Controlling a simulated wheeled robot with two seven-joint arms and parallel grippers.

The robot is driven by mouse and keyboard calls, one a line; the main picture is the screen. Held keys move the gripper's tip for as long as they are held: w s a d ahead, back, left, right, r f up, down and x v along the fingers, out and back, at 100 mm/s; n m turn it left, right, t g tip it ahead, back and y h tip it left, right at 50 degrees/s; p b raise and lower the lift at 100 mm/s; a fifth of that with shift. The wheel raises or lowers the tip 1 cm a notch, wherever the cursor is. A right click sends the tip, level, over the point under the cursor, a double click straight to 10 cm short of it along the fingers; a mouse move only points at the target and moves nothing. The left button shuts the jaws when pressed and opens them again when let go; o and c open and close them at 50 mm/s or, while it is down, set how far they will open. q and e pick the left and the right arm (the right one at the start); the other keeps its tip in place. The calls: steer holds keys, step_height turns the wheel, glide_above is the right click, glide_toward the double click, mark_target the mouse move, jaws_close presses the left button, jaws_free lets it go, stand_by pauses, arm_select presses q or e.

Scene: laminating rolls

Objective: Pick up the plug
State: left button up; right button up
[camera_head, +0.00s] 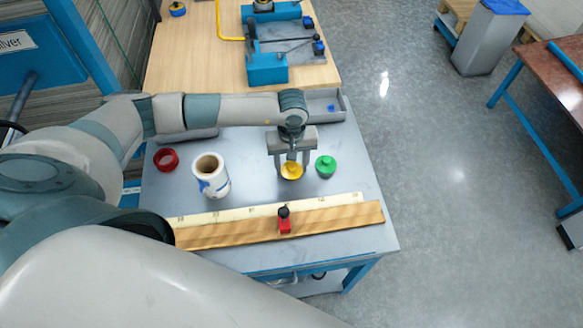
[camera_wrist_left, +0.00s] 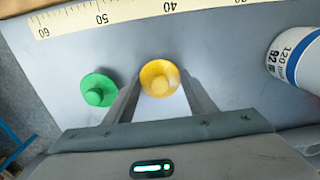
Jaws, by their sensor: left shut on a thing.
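My left gripper (camera_head: 291,166) points down over the grey table and is shut on the yellow plug (camera_head: 292,173), a round disc with a raised knob. In the left wrist view the yellow plug (camera_wrist_left: 158,68) sits between the two fingers (camera_wrist_left: 160,84). I cannot tell whether it touches the table. A green plug (camera_head: 326,167) stands on the table just to the right, apart from the gripper; it also shows in the left wrist view (camera_wrist_left: 97,90). My right gripper is not in view.
A white roll (camera_head: 212,176) stands left of the gripper, with a red ring (camera_head: 166,159) beyond it. A wooden bar with a scale (camera_head: 340,216) and a red stop (camera_head: 284,222) lies along the front. A grey tray (camera_head: 329,107) is behind. The table's right front is bare.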

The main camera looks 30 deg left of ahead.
mark_target(293, 165)
arm_select(q)
steer(key=shift+r, duration=0.15)
steer(key=shift+w+r+b, duration=0.1)
steer(key=shift+r+b, duration=0.5)
steer(key=shift+b, duration=0.05)
step_height(293, 165, up, 2)
steer(key=shift+d+r+b, duration=0.15)
steer(key=shift+r+b, duration=0.1)
steer(key=shift+b, duration=0.6)
steer(key=s+d+r+b, duration=0.1)
steer(key=d+r+b, duration=0.3)
steer(key=d+r, duration=0.3)
steer(key=shift+d+b, duration=0.3)
steer(key=shift+d, duration=1.85)
steer(key=shift+s, duration=0.1)
steer(key=s+a+r+m, duration=0.5)
steer(key=a+r+m, duration=0.1)
steer(key=m, duration=0.1)
steer(key=shift+s+a, duration=0.25)
steer(key=shift+a, duration=0.1)
